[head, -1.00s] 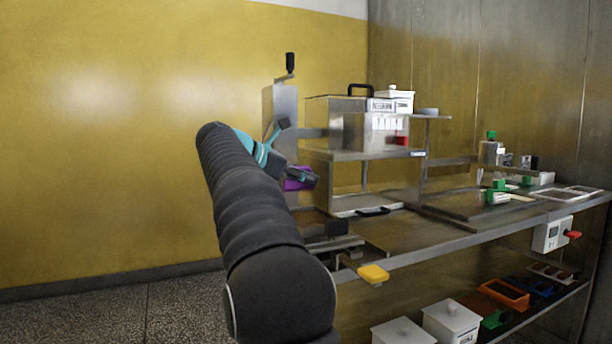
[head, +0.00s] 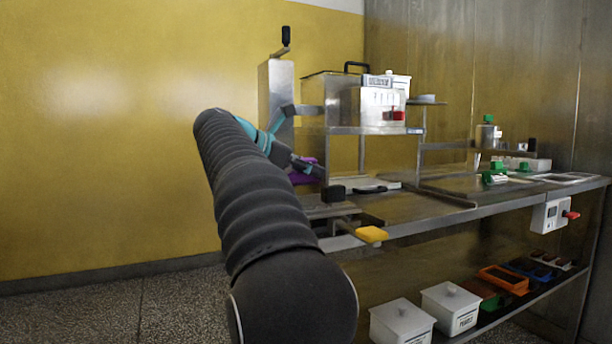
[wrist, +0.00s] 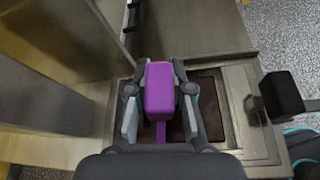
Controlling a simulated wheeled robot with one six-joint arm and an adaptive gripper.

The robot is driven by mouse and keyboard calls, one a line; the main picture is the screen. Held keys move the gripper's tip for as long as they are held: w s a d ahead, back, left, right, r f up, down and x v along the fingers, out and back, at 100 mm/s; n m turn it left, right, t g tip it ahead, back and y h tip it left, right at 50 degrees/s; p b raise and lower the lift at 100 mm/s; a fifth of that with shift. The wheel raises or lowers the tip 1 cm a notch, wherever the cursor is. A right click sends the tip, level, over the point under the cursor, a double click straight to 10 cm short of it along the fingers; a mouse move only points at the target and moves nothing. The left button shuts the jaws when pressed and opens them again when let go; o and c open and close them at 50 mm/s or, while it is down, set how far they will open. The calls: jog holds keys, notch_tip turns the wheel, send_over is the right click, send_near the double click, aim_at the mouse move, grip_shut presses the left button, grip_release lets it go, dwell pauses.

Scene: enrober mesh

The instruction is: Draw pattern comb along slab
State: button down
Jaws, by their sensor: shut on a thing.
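A purple pattern comb (wrist: 160,88) is between the two fingers of my gripper (wrist: 158,85) in the wrist view, which is shut on its block-shaped handle. A narrow purple part runs down from the handle towards my wrist. A dark brown slab (wrist: 208,105) lies in a metal frame beneath the comb. Whether the comb touches the slab cannot be told. In the head view the comb (head: 303,176) shows as a small purple patch, partly hidden by my gripper (head: 299,163), at the left end of the bench. The slab is not clear there.
A tall metal column (head: 276,100) with a crank and a raised shelf (head: 365,130) stand close behind. White lidded tubs (head: 402,322) sit on the lower shelf.

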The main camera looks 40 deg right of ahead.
jog(key=shift+s+a+f+b, duration=0.1)
jog(key=shift+s+a+b, duration=0.1)
jog(key=shift+s+b, duration=0.55)
jog(key=shift+s+a+r+b, duration=0.1)
jog(key=shift+s+a+b, duration=0.25)
jog(key=shift+s, duration=0.8)
jog(key=shift+s+a+f+b, duration=0.1)
jog(key=shift+s+b, duration=0.5)
jog(key=shift+s, duration=0.35)
jog(key=shift+f+b, duration=0.35)
jog(key=shift+f, duration=0.05)
jog(key=shift+w+d+p, duration=0.3)
jog(key=shift+w+p, duration=0.65)
jog(key=shift+w, duration=0.4)
jog(key=shift+w+d+p, duration=0.3)
jog(key=shift+w+p, duration=0.65)
jog(key=shift+w, duration=0.4)
jog(key=shift+w+d+p, duration=0.3)
jog(key=shift+w+p, duration=0.65)
jog(key=shift+w, duration=0.4)
dwell(0.7)
